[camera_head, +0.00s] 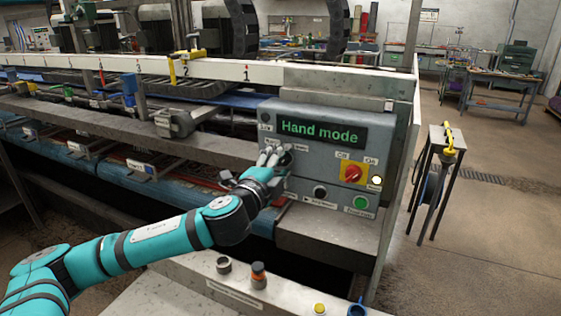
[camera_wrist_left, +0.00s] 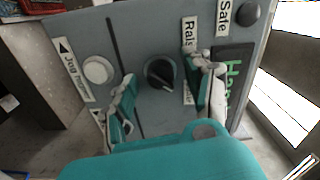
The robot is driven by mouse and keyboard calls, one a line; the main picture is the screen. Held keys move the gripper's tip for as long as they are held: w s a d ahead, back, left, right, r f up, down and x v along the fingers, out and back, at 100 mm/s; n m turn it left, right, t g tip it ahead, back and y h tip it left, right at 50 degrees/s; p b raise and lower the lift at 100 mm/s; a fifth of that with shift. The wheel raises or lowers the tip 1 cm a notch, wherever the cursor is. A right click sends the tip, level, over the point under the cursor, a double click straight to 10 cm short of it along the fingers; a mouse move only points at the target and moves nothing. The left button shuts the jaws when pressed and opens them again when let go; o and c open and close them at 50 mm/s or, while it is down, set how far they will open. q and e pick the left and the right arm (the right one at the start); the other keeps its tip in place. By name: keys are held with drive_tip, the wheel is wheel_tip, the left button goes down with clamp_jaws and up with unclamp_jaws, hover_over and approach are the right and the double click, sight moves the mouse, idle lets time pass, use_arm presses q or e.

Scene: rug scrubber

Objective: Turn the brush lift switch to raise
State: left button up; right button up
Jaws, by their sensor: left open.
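The brush lift switch is a black rotary knob (camera_wrist_left: 160,73) on a grey control panel (camera_head: 325,112). A label beginning "Rais" (camera_wrist_left: 189,36) is beside it in the left wrist view; another label nearby is partly hidden by a finger. My left gripper (camera_head: 270,156) is at the panel below the "Hand mode" display (camera_head: 320,131). In the left wrist view the open fingers (camera_wrist_left: 164,70) are on either side of the knob, with gaps showing. My right gripper is not in view.
A red and yellow rotary switch (camera_head: 353,173), a lit white button (camera_head: 376,181) and a green button (camera_head: 361,202) are on the panel's right. A pale jog button (camera_wrist_left: 98,70) is near the left finger. Rollers and a conveyor lie left of the panel; open floor is right.

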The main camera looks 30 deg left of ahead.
use_arm(q)
clamp_jaws()
idle(0.3)
